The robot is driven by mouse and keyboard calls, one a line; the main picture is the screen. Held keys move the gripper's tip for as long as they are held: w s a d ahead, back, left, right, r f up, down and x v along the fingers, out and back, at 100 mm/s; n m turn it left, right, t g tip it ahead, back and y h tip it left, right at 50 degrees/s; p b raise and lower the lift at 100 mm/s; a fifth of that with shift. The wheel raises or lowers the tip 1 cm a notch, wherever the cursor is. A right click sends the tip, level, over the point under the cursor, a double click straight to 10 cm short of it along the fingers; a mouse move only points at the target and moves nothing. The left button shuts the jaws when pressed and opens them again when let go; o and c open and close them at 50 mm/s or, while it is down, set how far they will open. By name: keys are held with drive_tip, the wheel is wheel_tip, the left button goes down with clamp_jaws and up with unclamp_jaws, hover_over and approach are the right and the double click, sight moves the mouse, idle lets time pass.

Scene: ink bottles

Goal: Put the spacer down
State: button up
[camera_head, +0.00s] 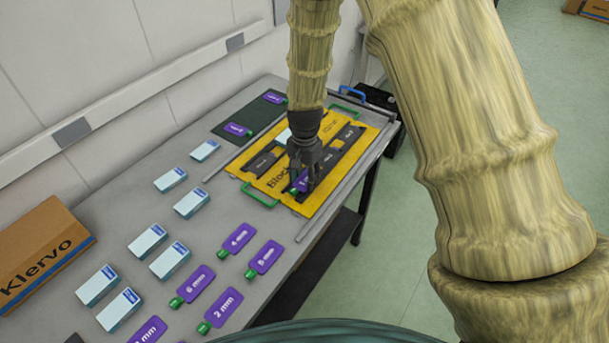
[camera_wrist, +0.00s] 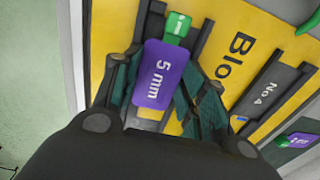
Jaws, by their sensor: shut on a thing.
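My gripper (camera_head: 303,176) is shut on a purple spacer (camera_head: 300,183) with a green end, over the near part of the yellow board (camera_head: 318,205). In the wrist view the spacer (camera_wrist: 160,75) reads "5 mm" and lies between the two fingers of my gripper (camera_wrist: 158,88), green end away from the palm. A dark strip shows beside its green end. I cannot tell whether the spacer touches the board. The board carries dark numbered pieces, one marked "No 4" (camera_wrist: 265,92).
Several loose purple spacers, such as the 2 mm one (camera_head: 222,306), and pale boxes (camera_head: 168,262) lie on the grey table (camera_head: 120,225). Two more spacers (camera_head: 238,129) lie on a dark mat (camera_head: 259,120) behind. A cardboard box (camera_head: 42,255) stands left. Green handles (camera_head: 260,194) rise from the board's ends.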

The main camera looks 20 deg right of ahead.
sight(304, 181)
drive_tip(key=shift+s+f, duration=0.2)
drive_tip(key=shift+f, duration=0.15)
drive_tip(key=o, duration=0.9)
drive_tip(key=shift+f, duration=0.1)
drive_tip(key=shift+c, duration=0.2)
drive_tip(key=shift+w+f, duration=0.1)
drive_tip(key=shift+f, duration=0.05)
drive_tip(key=shift+r, duration=0.3)
drive_tip(key=shift+w+r, duration=0.15)
drive_tip(key=shift+r, duration=0.55)
wheel_tip(304, 181, up, 12)
drive_tip(key=b, duration=0.2)
drive_tip(key=shift+f, duration=0.1)
